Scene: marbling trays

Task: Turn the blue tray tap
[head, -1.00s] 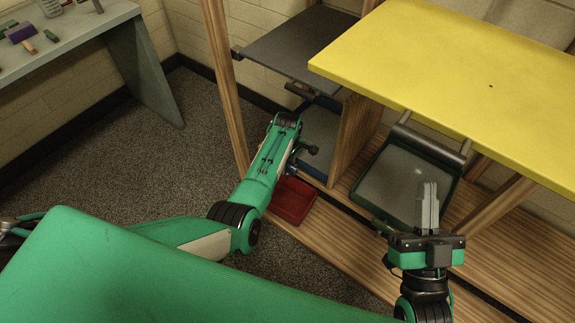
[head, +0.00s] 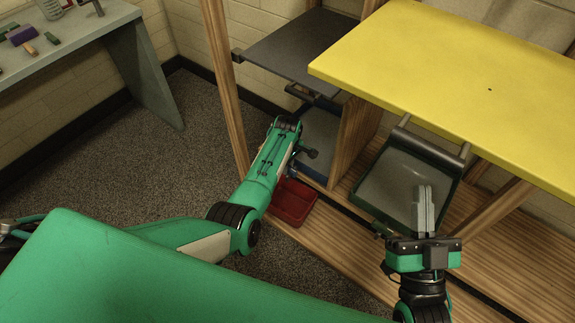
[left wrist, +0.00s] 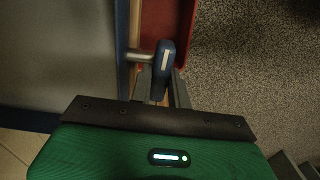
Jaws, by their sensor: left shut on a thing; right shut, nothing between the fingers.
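The blue tray (head: 318,150) sits in the wooden rack, left of the upright post. Its blue rim (left wrist: 122,50) runs along the left in the left wrist view. The tap (left wrist: 162,68) has a dark blue handle with a pale stripe, joined to the rim by a short metal stem. My left gripper (left wrist: 161,92) is shut on the tap handle, one finger on each side. In the head view my left wrist hides the tap and most of the fingers. My right gripper (head: 424,208) is shut and empty, in front of the dark green tray (head: 366,200).
A red tray (head: 293,203) lies low, below the blue tray's front edge. A grey shelf (head: 290,45) is above the blue tray. A yellow panel (head: 450,80) overhangs the right side. A grey bench (head: 80,35) with small tools stands at the far left; carpet lies between.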

